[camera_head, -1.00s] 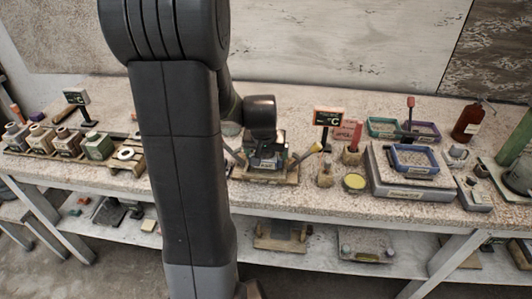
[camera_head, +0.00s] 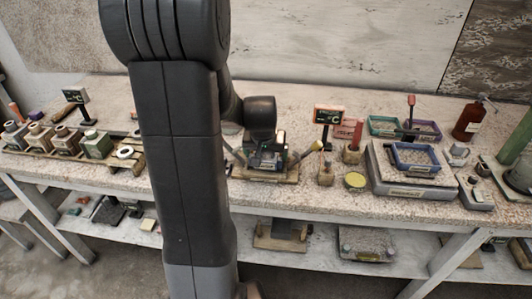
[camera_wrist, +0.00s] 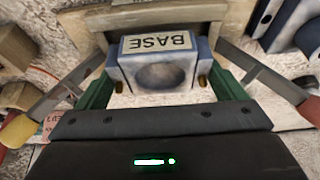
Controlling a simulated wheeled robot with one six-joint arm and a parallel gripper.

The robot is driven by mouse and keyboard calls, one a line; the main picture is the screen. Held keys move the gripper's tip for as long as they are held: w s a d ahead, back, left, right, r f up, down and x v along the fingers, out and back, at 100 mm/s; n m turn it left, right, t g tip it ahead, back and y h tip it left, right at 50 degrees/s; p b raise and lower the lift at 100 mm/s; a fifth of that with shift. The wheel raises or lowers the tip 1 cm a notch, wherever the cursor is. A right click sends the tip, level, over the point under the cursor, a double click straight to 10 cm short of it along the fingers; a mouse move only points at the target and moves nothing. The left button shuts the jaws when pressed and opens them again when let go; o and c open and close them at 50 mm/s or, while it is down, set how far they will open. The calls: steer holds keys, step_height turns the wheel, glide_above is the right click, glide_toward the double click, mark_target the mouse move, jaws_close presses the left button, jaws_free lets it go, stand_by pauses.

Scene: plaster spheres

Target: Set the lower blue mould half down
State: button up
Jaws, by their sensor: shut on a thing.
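The lower blue mould half (camera_wrist: 158,74) shows in the wrist view as a pale blue block with a round hollow and a "BASE" label. Two brass-coloured pins stand at its sides. My gripper (camera_wrist: 160,88) has its green fingers on either side of the block and is shut on it. In the head view my gripper (camera_head: 266,152) is low over a wooden stand (camera_head: 265,175) on the bench. The mould half is mostly hidden there by the gripper. I cannot tell whether its underside touches the stand.
Two flat-bladed tools flank the block, one with a yellow handle (camera_wrist: 18,131) and one with a red handle (camera_wrist: 311,109). A black sign (camera_head: 328,115) and a yellow disc (camera_head: 355,181) stand to the right. A blue tray (camera_head: 414,172) lies farther right.

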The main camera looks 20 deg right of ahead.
steer(key=shift+f+b, duration=0.65)
steer(key=shift+f, duration=0.15)
steer(key=o, duration=0.8)
steer(key=shift+r, duration=0.1)
steer(key=shift+r+p, duration=1.45)
steer(key=shift+r, duration=0.5)
